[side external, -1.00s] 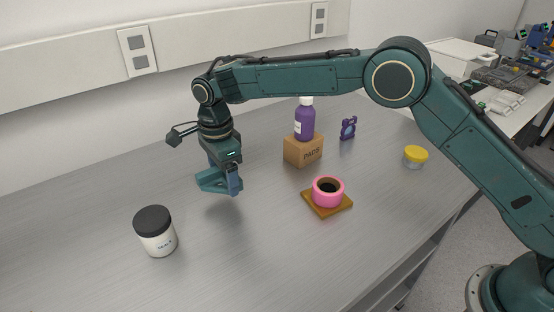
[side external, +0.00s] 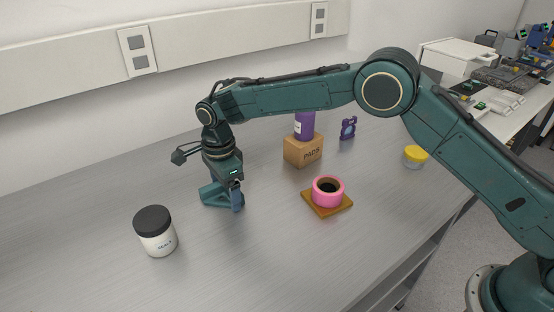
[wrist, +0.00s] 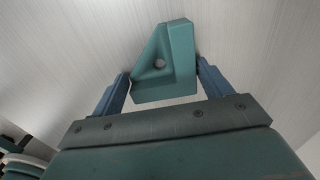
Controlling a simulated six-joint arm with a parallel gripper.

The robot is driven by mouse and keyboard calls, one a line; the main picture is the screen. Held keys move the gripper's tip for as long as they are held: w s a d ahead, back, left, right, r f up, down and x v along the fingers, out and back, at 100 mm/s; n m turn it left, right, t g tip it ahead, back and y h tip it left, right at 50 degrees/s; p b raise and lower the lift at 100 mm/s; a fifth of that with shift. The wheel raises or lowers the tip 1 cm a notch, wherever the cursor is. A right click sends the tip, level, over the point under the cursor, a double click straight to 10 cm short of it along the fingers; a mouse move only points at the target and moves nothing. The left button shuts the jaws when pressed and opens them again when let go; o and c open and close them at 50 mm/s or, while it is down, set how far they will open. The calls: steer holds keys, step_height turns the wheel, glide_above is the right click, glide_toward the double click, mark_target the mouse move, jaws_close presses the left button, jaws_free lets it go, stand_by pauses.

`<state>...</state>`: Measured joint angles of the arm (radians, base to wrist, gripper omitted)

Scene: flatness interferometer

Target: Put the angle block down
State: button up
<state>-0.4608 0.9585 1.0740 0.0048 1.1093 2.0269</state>
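The teal angle block (side external: 212,195) is a triangular piece with a round hole, low at or just above the grey bench. I cannot tell whether its underside touches the bench. My gripper (side external: 226,196) is over it, pointing down, with its blue fingers on either side of the block. In the wrist view the angle block (wrist: 178,60) sits between the two fingers of my gripper (wrist: 162,72), which appear closed against its sides.
A white jar with a black lid (side external: 156,234) stands left of the block. To the right are pink tape (side external: 328,191) on a brown square (side external: 343,207), a cardboard box (side external: 303,151) under a purple bottle (side external: 304,125), a purple part (side external: 348,128) and a yellow-lidded jar (side external: 415,157). Bench in front is clear.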

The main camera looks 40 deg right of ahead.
mark_target(227, 195)
steer(key=shift+o, duration=1.3)
step_height(227, 195, up, 12)
steer(key=shift+r, duration=0.15)
